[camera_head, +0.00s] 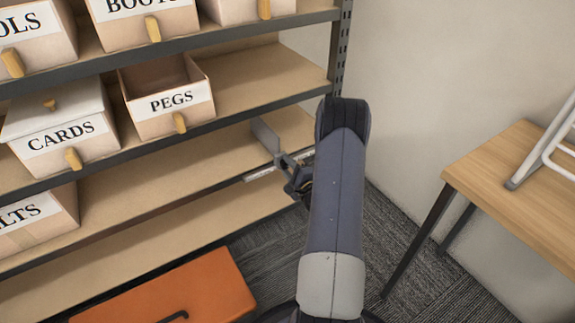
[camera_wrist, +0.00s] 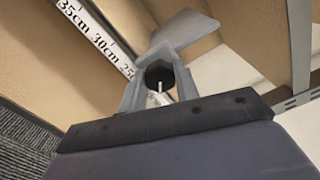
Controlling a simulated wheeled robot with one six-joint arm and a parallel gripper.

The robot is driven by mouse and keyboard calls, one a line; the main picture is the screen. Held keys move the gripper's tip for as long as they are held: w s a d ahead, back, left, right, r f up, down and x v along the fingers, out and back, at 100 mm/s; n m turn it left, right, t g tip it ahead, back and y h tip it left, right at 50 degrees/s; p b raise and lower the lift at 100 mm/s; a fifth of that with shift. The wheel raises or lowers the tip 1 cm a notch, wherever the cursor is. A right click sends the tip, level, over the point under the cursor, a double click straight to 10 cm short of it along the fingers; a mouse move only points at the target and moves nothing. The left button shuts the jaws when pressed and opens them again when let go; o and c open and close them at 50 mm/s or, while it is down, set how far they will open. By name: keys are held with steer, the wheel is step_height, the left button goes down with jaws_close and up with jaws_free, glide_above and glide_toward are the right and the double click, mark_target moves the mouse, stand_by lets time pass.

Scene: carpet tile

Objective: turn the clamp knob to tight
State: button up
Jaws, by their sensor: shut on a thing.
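The clamp knob (camera_wrist: 158,73) shows in the wrist view as a dark round piece with a pale line on it, between the two grey fingers of my gripper (camera_wrist: 160,82). The fingers are shut on it from both sides. A flat grey plate (camera_wrist: 186,30) stands just beyond the fingers. It also shows in the head view (camera_head: 265,137), above the lower shelf. There my gripper (camera_head: 294,172) is at the shelf's front edge, partly behind my arm, and the knob cannot be made out. No tight or loose marking is readable.
A white ruler strip (camera_wrist: 98,38) marked in centimetres runs along the shelf edge. Labelled bins, including PEGS (camera_head: 172,103) and CARDS (camera_head: 58,135), stand at left. An orange case (camera_head: 185,290) lies below. A wooden table (camera_head: 520,180) is at right, with bare carpet between.

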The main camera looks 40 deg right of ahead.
steer(key=m+p, duration=0.1)
steer(key=m, duration=0.3)
steer(key=shift+m, duration=0.3)
steer(key=shift+m+p, duration=0.7)
steer(key=shift+m, duration=1.5)
steer(key=o, duration=1)
steer(key=s, duration=0.3)
steer(key=s+p, duration=0.1)
steer(key=s, duration=0.3)
steer(key=s+p, duration=0.1)
steer(key=s, duration=0.2)
steer(key=shift+s+a, duration=0.35)
steer(key=shift+s, duration=0.05)
steer(key=shift+w, duration=0.1)
